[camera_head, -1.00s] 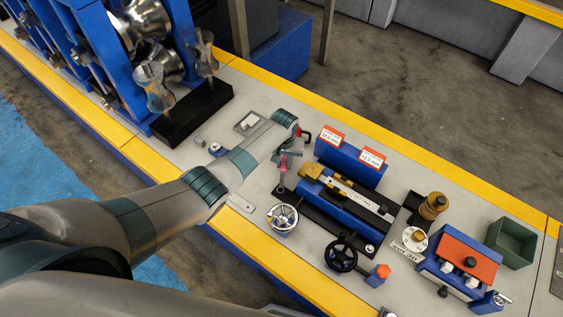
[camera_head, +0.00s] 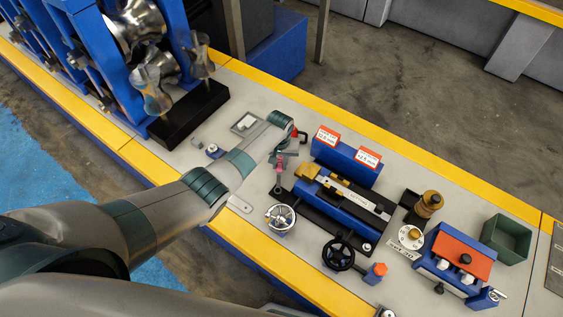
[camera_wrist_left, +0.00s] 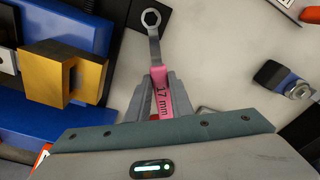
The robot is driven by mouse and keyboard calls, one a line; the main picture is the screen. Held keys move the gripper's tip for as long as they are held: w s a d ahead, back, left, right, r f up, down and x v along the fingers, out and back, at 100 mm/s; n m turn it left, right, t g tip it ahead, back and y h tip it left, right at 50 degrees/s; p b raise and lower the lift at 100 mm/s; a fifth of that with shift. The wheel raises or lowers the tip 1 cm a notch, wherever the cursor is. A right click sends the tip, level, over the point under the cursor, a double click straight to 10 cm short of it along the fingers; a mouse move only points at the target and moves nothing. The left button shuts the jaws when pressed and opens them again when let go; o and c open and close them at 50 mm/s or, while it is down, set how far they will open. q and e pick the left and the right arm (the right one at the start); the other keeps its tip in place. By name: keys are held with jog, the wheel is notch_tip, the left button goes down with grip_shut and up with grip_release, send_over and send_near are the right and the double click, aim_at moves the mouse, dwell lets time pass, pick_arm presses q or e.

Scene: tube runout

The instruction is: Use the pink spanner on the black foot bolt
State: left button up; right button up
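My left gripper (camera_head: 282,154) is shut on the pink spanner (camera_head: 280,165). In the left wrist view the gripper (camera_wrist_left: 158,92) grips the pink handle (camera_wrist_left: 161,82), marked 17 mm. The spanner's grey ring end points away from the gripper, beside a black plate (camera_wrist_left: 116,10). In the head view the ring end is near the left end of the black foot (camera_head: 308,209) under the blue fixture. I cannot tell whether the ring is on a bolt or above the surface; the bolt there is not clearly visible. My right gripper is not in view.
The blue fixture (camera_head: 345,210) has a brass block (camera_wrist_left: 65,73) close to the spanner's left in the wrist view. A silver handwheel (camera_head: 280,218) and a black handwheel (camera_head: 338,254) stand in front. Blue roller stands (camera_head: 175,30) are at the left back.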

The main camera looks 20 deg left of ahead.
pick_arm(q)
grip_shut()
jog(key=shift+r+g, duration=0.2)
jog(key=shift+g, duration=0.1)
jog(key=shift+r+t+p, duration=0.25)
jog(key=shift+t+p, duration=0.15)
jog(key=shift+p, duration=0.4)
dwell(0.4)
jog(key=shift+a, duration=0.1)
dwell(0.3)
jog(key=shift+a+n, duration=0.25)
jog(key=shift+n, duration=0.25)
jog(key=shift+r, duration=0.2)
dwell(0.6)
jog(key=shift+r, duration=0.5)
dwell(0.3)
